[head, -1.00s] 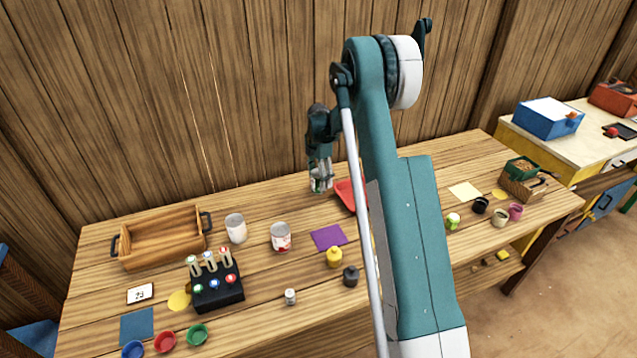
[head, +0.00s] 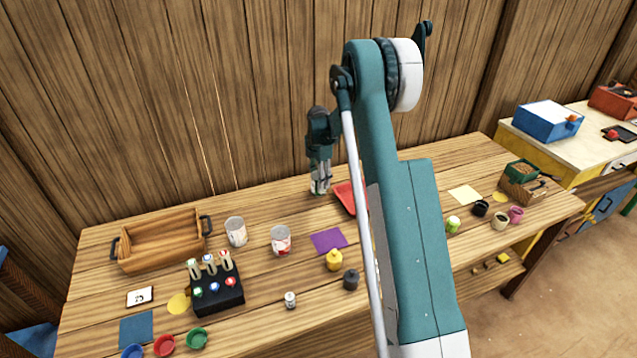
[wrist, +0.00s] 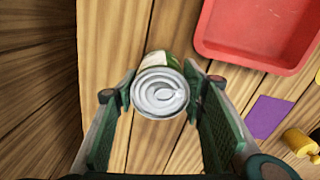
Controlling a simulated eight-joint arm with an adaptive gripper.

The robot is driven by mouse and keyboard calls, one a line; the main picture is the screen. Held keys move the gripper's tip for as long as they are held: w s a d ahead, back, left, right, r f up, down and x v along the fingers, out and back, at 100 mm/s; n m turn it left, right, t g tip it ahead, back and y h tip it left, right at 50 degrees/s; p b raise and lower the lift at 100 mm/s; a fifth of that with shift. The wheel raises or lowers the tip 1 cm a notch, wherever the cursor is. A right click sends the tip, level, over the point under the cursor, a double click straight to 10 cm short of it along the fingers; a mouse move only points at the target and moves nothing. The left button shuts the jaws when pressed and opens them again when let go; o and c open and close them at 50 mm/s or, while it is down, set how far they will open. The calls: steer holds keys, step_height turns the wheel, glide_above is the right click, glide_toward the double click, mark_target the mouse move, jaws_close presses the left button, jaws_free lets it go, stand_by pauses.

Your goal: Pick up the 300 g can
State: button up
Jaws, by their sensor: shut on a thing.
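My gripper (wrist: 160,95) is shut on a can (wrist: 160,98) with a silver ring-pull lid and a white and green label. In the head view the held can (head: 320,187) shows small below the fingers, near the back edge of the table. I cannot tell whether its base touches the table, and no weight marking can be read on it. Two more cans stand on the table in the head view: a white and grey one (head: 236,232) beside the wooden tray, and a white and red one (head: 281,240) to its right.
A red tray (wrist: 250,35) lies just right of the held can. A purple square (head: 328,240), a yellow weight (head: 334,261) and a dark weight (head: 351,279) are nearer the front. A wooden tray (head: 122,264) stands at the left. The wooden wall (head: 240,90) is close behind my gripper.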

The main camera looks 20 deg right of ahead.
step_height(320, 180, up, 10)
steer(key=shift+f+p, duration=0.15)
steer(key=shift+p, duration=0.2)
